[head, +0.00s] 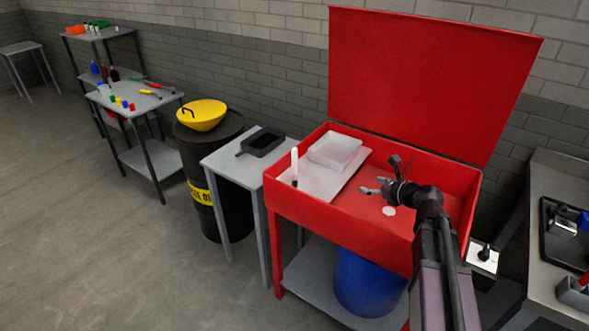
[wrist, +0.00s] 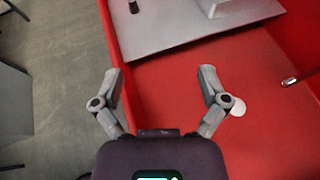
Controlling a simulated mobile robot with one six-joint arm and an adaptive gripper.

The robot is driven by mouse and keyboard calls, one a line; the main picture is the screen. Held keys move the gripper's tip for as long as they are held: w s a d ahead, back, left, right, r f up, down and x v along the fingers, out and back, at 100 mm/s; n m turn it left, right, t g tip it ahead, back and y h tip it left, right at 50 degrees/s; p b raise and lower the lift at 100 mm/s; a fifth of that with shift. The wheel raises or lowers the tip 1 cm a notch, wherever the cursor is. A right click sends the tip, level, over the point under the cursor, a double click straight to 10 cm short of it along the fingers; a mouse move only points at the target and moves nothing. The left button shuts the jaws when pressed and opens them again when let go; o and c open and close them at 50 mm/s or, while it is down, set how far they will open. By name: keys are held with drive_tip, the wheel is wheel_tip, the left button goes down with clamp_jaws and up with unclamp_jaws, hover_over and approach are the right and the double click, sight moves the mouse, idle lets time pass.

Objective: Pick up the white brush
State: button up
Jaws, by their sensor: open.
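The white brush (head: 295,162) stands upright at the left end of the red basin, its white handle up and its dark end down by the pale grey plate. In the wrist view only its dark lower part (wrist: 133,6) shows at the top edge; the rest is cut off. My gripper (head: 373,185) is open and empty over the red basin, to the right of the brush and well apart from it. In the wrist view the two fingers (wrist: 160,75) are spread wide over bare red floor.
The red basin (head: 340,228) has a raised lid (head: 430,75) behind. A white tray (head: 335,150) sits on the grey plate (head: 318,183). A white disc (head: 389,211) lies near my gripper. A small table with a black tray (head: 262,141) stands left; a blue bucket (head: 365,285) is below.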

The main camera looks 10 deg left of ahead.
drive_tip(key=shift+c, duration=0.2)
drive_tip(key=c, duration=0.3)
drive_tip(key=a+n+h+p, duration=0.1)
drive_tip(key=a+n+h, duration=0.2)
drive_tip(key=a+n, duration=0.2)
drive_tip(key=w+a+n+h+p, duration=0.1)
drive_tip(key=a+n+h+p, duration=0.1)
drive_tip(key=a+n, duration=0.4)
drive_tip(key=a+n+t+h+p, duration=0.1)
drive_tip(key=a+n+h, duration=0.3)
drive_tip(key=a+n, duration=0.2)
drive_tip(key=shift+w+f+n, duration=0.2)
drive_tip(key=shift+f+n, duration=0.2)
drive_tip(key=shift+n, duration=0.2)
drive_tip(key=s+a+r+n+t+h+p, duration=0.1)
drive_tip(key=a+r+n+t, duration=0.2)
drive_tip(key=a+r+n, duration=0.3)
drive_tip(key=a+n, duration=0.2)
drive_tip(key=a, duration=0.1)
drive_tip(key=shift+a+r+t+p, duration=0.3)
drive_tip(key=shift+t+p, duration=0.1)
drive_tip(key=shift+s, duration=0.1)
drive_tip(key=shift+b+x, duration=1.7)
drive_tip(key=shift+x, duration=2.65)
